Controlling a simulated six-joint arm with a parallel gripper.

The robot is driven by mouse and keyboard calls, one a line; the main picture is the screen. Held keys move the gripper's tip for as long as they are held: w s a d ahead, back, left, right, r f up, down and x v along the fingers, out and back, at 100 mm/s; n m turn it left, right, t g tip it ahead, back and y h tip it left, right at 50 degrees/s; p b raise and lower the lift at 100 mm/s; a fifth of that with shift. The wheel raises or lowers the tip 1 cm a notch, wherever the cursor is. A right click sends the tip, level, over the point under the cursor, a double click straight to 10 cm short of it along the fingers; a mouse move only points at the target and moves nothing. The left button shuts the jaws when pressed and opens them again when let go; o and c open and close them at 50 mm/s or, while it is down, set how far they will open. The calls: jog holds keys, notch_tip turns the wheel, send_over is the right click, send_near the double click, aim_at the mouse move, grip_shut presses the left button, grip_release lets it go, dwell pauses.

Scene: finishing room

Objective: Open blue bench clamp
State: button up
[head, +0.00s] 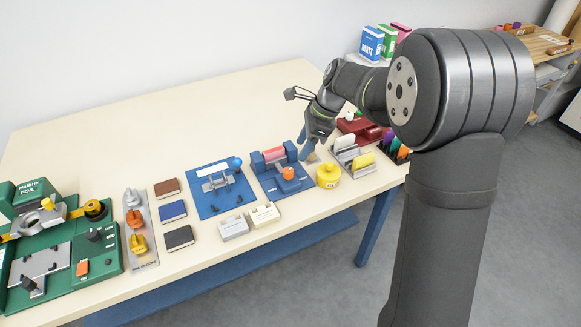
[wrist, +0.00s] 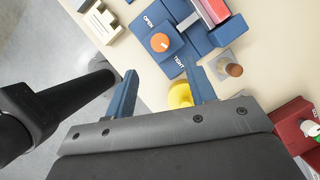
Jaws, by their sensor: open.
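The blue bench clamp (head: 272,184) stands near the table's front edge, right of the middle. It holds a red and white piece (head: 273,155) between its blue jaws. Its orange round knob (head: 288,173) faces up. In the wrist view the knob (wrist: 160,41) sits on a blue block between the words OPEN and TIGHT. The knob's white mark is small, and I cannot tell which word it points to. My gripper (wrist: 160,72) is open and empty, its blue fingers pointing toward the knob but apart from it. In the head view my gripper (head: 307,145) is right of the clamp.
A yellow round container (head: 328,176) stands right of the clamp, partly behind a finger in the wrist view. Another blue fixture (head: 203,205) lies left; two white blocks (head: 265,214) sit in front. The back left table is clear.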

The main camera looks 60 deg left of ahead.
aim_at(289, 170)
jog(key=x, duration=0.9)
jog(key=shift+f, duration=0.2)
jog(key=c, duration=1)
jog(key=shift+o, duration=0.2)
